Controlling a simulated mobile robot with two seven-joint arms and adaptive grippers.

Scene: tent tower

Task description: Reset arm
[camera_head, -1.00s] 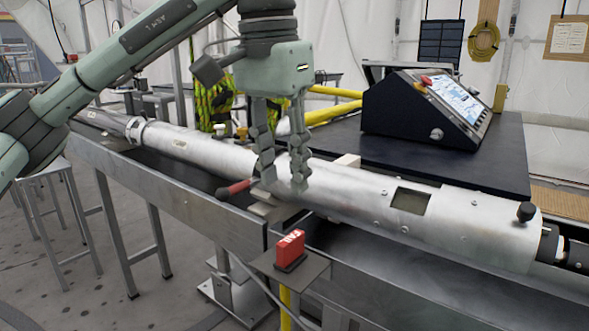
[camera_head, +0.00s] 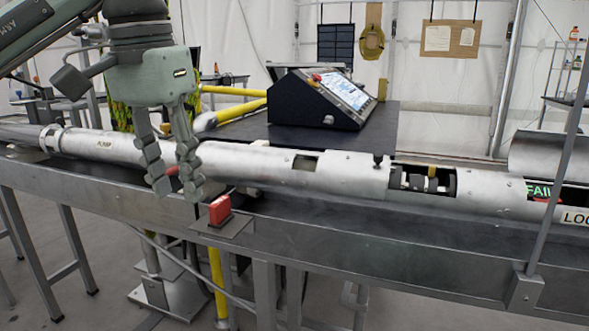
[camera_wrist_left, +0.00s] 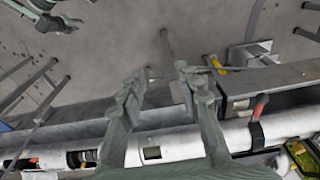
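My left gripper (camera_head: 178,192) hangs fingers down in front of the long silver tube (camera_head: 255,165) in the head view. Its two fingers are apart with a gap between them, and I see nothing held. In the left wrist view the open fingers (camera_wrist_left: 160,80) show against the floor and the bench edge, with the tube (camera_wrist_left: 180,146) below them. A pale green jointed part (camera_wrist_left: 46,16), which looks like my right gripper, shows at the top left of that view. It is too small and cut off to judge its fingers. The head view does not show my right gripper.
The tube lies along a metal bench (camera_head: 330,225). A red switch block (camera_head: 220,210) sits on a small plate just right of the left gripper. A control console (camera_head: 320,98) stands behind the tube. A thin upright post (camera_head: 560,170) rises at the right.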

